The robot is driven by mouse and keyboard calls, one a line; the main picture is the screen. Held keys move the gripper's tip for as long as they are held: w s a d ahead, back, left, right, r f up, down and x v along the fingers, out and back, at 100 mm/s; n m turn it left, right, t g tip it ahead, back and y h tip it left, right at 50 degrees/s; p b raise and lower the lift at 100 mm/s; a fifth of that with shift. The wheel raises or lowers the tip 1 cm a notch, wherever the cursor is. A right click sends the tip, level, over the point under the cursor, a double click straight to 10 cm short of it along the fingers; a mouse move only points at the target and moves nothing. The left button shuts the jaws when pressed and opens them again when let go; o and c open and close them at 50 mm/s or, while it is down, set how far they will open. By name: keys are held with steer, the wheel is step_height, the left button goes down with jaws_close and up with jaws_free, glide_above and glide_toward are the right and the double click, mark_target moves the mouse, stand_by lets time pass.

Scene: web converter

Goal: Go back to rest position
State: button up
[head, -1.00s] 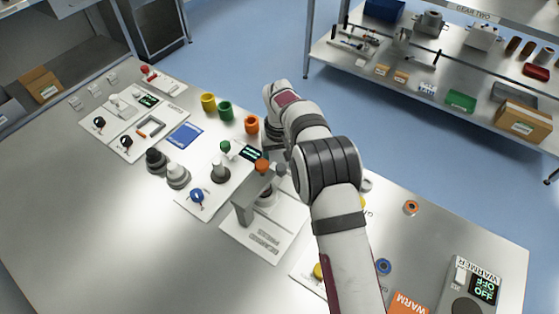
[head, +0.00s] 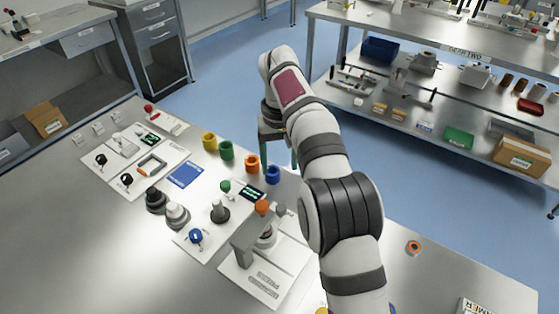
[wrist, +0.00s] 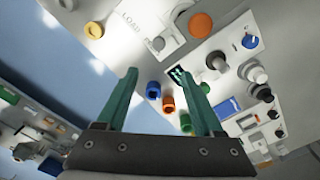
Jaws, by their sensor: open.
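My gripper (wrist: 160,95) shows in the wrist view as two green fingers set wide apart, open with nothing between them but the table edge and cups behind. In the head view my gripper (head: 277,145) is raised at the table's far edge, partly hidden by my wrist. It is beside the blue cup (head: 272,175) and orange cup (head: 252,166), and looks apart from them. The orange cup also shows in the wrist view (wrist: 168,103), beside the blue cup (wrist: 153,90).
A grey press-like fixture (head: 250,238) with an orange knob stands below my arm. Yellow (head: 209,142) and green (head: 226,150) cups and control panels (head: 130,152) lie to the left. The left foreground table (head: 80,235) is clear. A shelf (head: 450,110) stands across the blue floor.

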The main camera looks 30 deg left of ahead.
steer(key=s+d+r+m, duration=0.2)
steer(key=d+r+m, duration=0.15)
steer(key=d, duration=0.65)
steer(key=s+d+r+m, duration=0.1)
steer(key=d+r+m, duration=0.3)
steer(key=d, duration=0.6)
steer(key=s+d+f+m+y, duration=0.1)
steer(key=s+d+f+m, duration=0.2)
steer(key=s+d, duration=0.4)
steer(key=s+d+f+m, duration=0.3)
steer(key=s+d, duration=0.4)
steer(key=s, duration=0.8)
steer(key=shift+d+m+y, duration=0.3)
steer(key=shift+m+y, duration=0.1)
steer(key=shift+m, duration=0.15)
